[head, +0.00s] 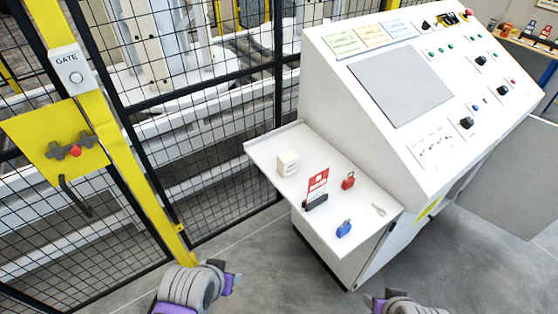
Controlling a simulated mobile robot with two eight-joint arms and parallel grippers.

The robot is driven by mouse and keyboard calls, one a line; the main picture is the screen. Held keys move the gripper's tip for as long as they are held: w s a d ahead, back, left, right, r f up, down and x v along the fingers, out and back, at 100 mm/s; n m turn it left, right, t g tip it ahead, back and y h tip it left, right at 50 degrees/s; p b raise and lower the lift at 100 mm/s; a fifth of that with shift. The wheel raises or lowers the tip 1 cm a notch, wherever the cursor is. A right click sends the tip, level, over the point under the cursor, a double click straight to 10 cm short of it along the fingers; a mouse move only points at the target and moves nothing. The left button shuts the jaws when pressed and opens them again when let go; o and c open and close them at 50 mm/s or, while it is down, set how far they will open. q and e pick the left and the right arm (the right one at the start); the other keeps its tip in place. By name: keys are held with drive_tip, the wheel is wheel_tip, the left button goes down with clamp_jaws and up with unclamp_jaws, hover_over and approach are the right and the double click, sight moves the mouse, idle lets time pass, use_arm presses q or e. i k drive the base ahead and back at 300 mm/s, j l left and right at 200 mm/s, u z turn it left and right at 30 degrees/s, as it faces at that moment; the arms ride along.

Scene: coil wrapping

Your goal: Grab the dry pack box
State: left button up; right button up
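A small cream-white box (288,163), which looks like the dry pack box, stands on the left part of the white side shelf (262,150) of the control console. Dark print shows on its front but is too small to read. My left gripper (233,282), grey and purple, is low in the view, below and left of the shelf and well apart from the box. My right gripper (375,300) is at the bottom edge, mostly cut off. Neither gripper touches the box. The finger openings are too small to make out.
On the shelf, right of the box, are a red-and-white tag in a black holder (316,190), a red padlock (348,181), a blue padlock (344,229) and a key (379,210). The console (330,95) rises behind. A yellow gate post (130,170) and mesh fence stand left.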

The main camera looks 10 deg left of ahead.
sight(288, 162)
drive_tip(key=j+z, duration=0.3)
drive_tip(key=j, duration=0.75)
drive_tip(key=i+j, duration=0.2)
drive_tip(key=j, duration=0.15)
drive_tip(key=i+j+z, duration=0.1)
drive_tip(key=j, duration=0.25)
drive_tip(key=i+l, duration=0.05)
